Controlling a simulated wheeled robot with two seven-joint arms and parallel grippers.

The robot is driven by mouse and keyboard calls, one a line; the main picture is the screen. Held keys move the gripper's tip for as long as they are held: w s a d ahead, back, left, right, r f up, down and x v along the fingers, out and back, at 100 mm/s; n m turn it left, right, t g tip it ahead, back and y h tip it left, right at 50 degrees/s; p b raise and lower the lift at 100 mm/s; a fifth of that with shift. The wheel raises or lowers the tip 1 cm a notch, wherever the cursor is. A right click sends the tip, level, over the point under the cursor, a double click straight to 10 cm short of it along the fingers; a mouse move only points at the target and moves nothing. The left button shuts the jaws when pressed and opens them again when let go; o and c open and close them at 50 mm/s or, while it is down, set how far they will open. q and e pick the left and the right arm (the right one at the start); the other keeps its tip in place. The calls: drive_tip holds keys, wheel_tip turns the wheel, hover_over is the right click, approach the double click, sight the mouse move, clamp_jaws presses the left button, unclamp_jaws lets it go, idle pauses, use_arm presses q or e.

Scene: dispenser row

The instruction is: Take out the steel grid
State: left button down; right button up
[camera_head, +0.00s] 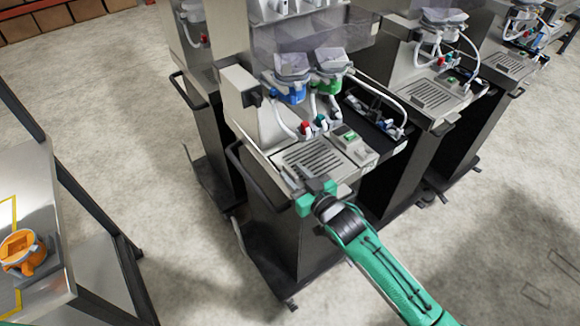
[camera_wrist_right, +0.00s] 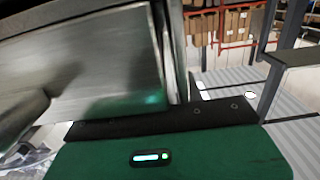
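The steel grid (camera_head: 312,158) is a slotted metal plate lying in the top of the nearest dispenser (camera_head: 275,158), in front of the hoses. My right gripper (camera_head: 291,181) is at the front left edge of that dispenser top, just in front of the grid. I cannot tell whether its fingers touch the grid, or whether they are open or shut. In the right wrist view, the green gripper body (camera_wrist_right: 170,158) is close to a blurred steel surface (camera_wrist_right: 90,75), and the fingertips cannot be made out. My left gripper is not in view.
A blue-collared dispensing head (camera_head: 290,92) and a green-collared one (camera_head: 331,84) hang above the grid. A black handle bar (camera_head: 262,183) runs along the dispenser's left side. More dispensers stand behind and to the right. A cart with an orange part (camera_head: 20,250) stands at left.

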sight(290, 169)
drive_tip(key=shift+x, duration=1.3)
clamp_jaws()
drive_tip(key=shift+r, duration=0.15)
drive_tip(key=shift+r+p, duration=0.9)
drive_tip(key=shift+p, duration=0.2)
